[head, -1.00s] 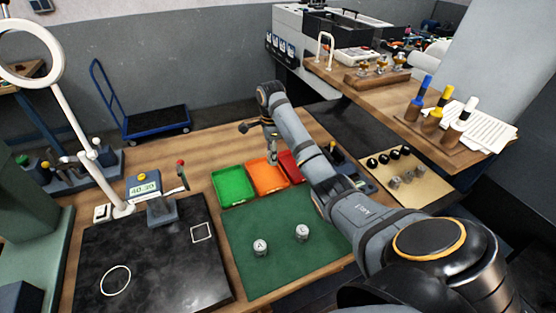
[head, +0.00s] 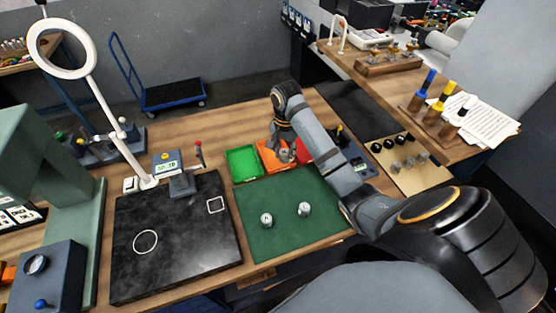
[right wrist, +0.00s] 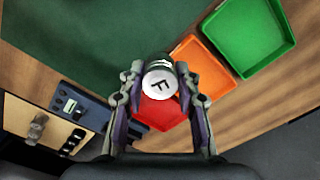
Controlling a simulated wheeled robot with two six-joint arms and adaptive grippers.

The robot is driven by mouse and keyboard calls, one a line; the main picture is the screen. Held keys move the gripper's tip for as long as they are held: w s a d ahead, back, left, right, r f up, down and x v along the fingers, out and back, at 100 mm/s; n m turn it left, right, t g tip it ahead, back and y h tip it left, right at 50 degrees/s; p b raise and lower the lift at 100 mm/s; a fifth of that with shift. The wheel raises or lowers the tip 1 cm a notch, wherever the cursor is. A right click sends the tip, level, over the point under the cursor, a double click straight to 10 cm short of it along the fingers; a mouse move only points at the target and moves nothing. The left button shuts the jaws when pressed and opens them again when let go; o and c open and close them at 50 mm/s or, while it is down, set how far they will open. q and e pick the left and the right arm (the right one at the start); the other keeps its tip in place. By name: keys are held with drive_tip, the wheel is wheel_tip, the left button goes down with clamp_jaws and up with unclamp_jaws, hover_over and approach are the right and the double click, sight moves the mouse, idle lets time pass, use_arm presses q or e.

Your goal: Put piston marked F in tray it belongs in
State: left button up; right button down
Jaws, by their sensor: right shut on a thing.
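My right gripper (head: 286,154) is shut on the piston marked F, a short silver cylinder whose lettered end shows in the right wrist view (right wrist: 160,82). In the head view the gripper overlaps the orange tray (head: 266,160); in the right wrist view the red tray (right wrist: 160,114) shows just beyond the piston. The piston's height above the trays is unclear. The green tray (head: 243,162) stands left of the orange one, and the red tray (head: 302,149) right of it, partly hidden by my arm. My left gripper is out of view.
Two more pistons (head: 266,220) (head: 304,209) stand on the green mat (head: 285,235) in front of the trays. A dark slab (head: 175,240) and a ring lamp (head: 62,48) are at left. A board with knobs and metal parts (head: 412,172) lies at right.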

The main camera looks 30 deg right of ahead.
sight(278, 161)
drive_tip(key=w+d+f, duration=0.1)
drive_tip(key=w+f, duration=0.3)
drive_tip(key=w, duration=0.1)
drive_tip(key=w+d+f+b, duration=0.1)
drive_tip(key=w+f, duration=0.1)
drive_tip(key=shift+w+d+f, duration=0.15)
drive_tip(key=shift+d+f, duration=0.05)
drive_tip(key=shift+d, duration=0.1)
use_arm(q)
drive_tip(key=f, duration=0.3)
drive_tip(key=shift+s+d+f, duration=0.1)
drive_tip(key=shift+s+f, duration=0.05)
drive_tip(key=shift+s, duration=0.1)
use_arm(e)
drive_tip(key=shift+w+d+f, duration=0.15)
drive_tip(key=shift+w+f, duration=0.1)
drive_tip(key=shift+f, duration=0.15)
wheel_tip(278, 161, down, 3)
drive_tip(key=shift+w+f+p, duration=0.1)
drive_tip(key=shift+w+p, duration=0.05)
drive_tip(key=shift+p, duration=0.5)
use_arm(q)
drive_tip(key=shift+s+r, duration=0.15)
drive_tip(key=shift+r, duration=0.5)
use_arm(e)
drive_tip(key=shift+f, duration=0.1)
drive_tip(key=shift+f, duration=0.15)
drive_tip(key=c, duration=1)
unclamp_jaws()
drive_tip(key=shift+o, duration=0.2)
